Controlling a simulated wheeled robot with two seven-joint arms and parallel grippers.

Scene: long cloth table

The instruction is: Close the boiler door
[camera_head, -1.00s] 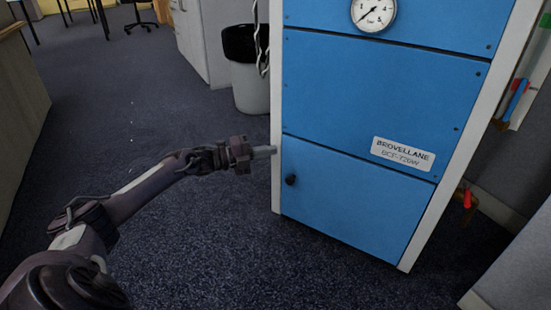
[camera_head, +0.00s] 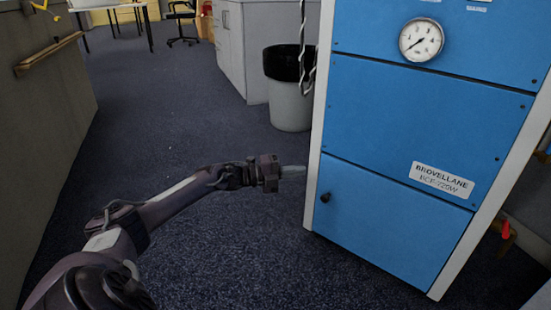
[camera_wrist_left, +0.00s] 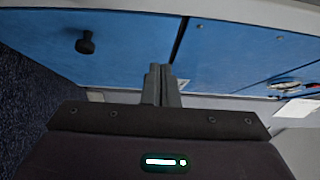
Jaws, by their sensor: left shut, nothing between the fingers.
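The blue boiler (camera_head: 425,125) with white side frames stands at the right in the head view. Its lower door (camera_head: 390,225) has a small black knob (camera_head: 325,197) near its left edge and sits flush with the front, with only a thin seam above it. The knob also shows in the left wrist view (camera_wrist_left: 85,42). My left gripper (camera_head: 293,171) is shut and empty, just left of the boiler's left frame at about the height of the lower door's top. In the wrist view its closed fingers (camera_wrist_left: 160,84) point toward the blue front. My right gripper is not in view.
A grey bin (camera_head: 290,100) with a black liner stands behind, left of the boiler. A grey cabinet (camera_head: 265,50) is beyond it. A red valve handle (camera_head: 506,230) sticks out at the boiler's right. A grey partition (camera_head: 45,130) is at the left. The carpet between is clear.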

